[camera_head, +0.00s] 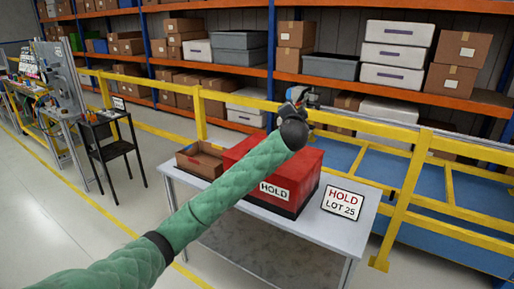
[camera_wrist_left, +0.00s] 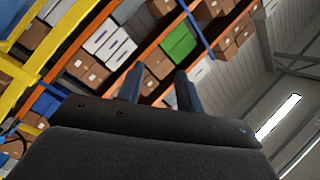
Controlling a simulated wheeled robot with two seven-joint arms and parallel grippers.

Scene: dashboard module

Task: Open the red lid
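A red box with a white HOLD label (camera_head: 275,190) stands on a grey-white table (camera_head: 205,193). Its red lid (camera_head: 302,168) appears closed, and my green-sleeved left arm hides part of the box. My left gripper (camera_head: 303,96) is raised above and behind the box, apart from the lid. In the left wrist view its two fingers (camera_wrist_left: 160,75) stand apart with nothing between them, facing shelves and the ceiling. My right gripper is not in view.
A sign reading HOLD LOT 25 (camera_head: 342,203) stands right of the box. An open brown carton (camera_head: 197,161) sits left of it. A yellow guard rail (camera_head: 420,185) runs behind the table, with stocked shelves (camera_head: 270,75) beyond. A black stand (camera_head: 112,150) stands at the left.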

